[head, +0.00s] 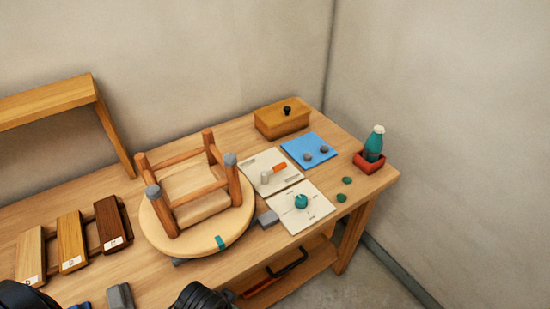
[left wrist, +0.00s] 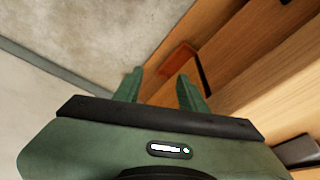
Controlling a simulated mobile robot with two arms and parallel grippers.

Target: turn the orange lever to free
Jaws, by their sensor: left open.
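The orange lever (head: 280,167) is on a pale panel (head: 252,163) on the bench. Its orange arm points right and slightly up in the head view, beside a short pale grey post (head: 266,177). The panel's markings are too small to read. My left gripper (left wrist: 158,86) shows in the left wrist view with its two green fingers apart and nothing between them. The lever does not show in that view. Neither gripper's fingers can be made out in the head view.
A second panel with a teal knob (head: 301,201) lies in front of the lever panel. An upturned stool (head: 158,222) stands left. A blue mat (head: 296,146), wooden box (head: 272,121) and teal bottle (head: 374,145) in a red tray (head: 368,166) are behind and right.

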